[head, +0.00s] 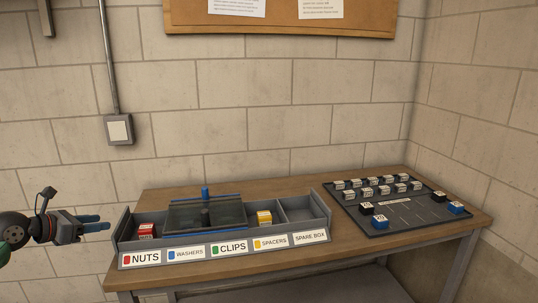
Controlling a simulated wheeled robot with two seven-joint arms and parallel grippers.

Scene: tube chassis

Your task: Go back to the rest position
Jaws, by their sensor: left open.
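My left gripper (104,222) reaches in from the left edge, with blue fingers pointing right. It is open and empty, in the air left of the grey sorting bin (225,258). My right gripper is out of view.
The bin stands on a wooden table (350,248), labelled nuts, washers, clips, spacers and spare box. A dark, see-through lid (180,215) with blue edges and a blue knob covers its middle. Red (146,231) and yellow (264,218) blocks sit inside. Right is a dark tray (405,222) with several small blocks.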

